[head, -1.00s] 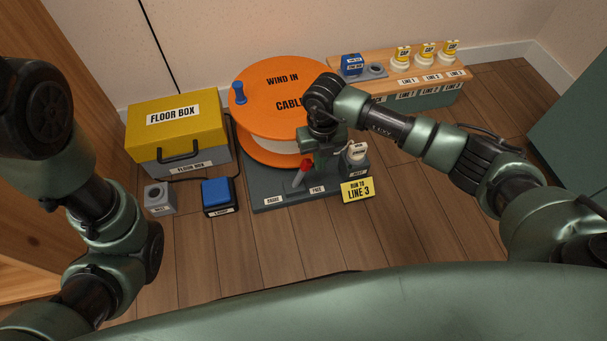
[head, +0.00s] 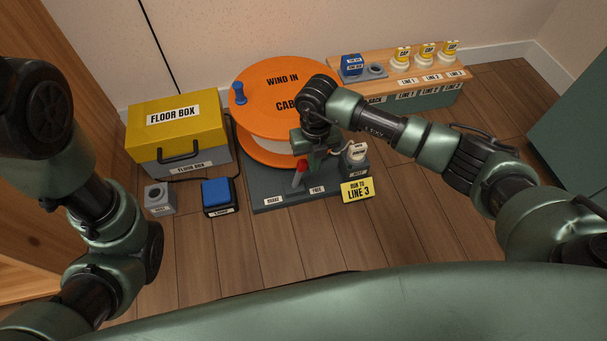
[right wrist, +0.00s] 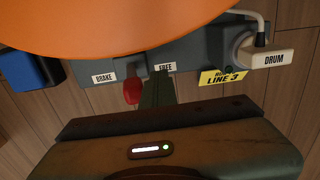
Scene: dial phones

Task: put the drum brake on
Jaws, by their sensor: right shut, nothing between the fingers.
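The drum brake is a lever with a red knob (head: 301,166) at the front of the drum's grey base (head: 256,190). In the right wrist view the red knob (right wrist: 132,92) stands between the BRAKE label (right wrist: 104,77) and the FREE label (right wrist: 165,67). My right gripper (right wrist: 158,90) is shut and empty, just right of the knob; I cannot tell whether they touch. In the head view the right gripper (head: 309,160) hangs over the base and partly hides the lever. The orange cable drum (head: 262,110) stands behind it. My left gripper is out of view.
A blue-topped box (head: 217,192) and the yellow floor box (head: 175,120) are left. A shelf (head: 390,68) holds caps at back right. The front floor is clear.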

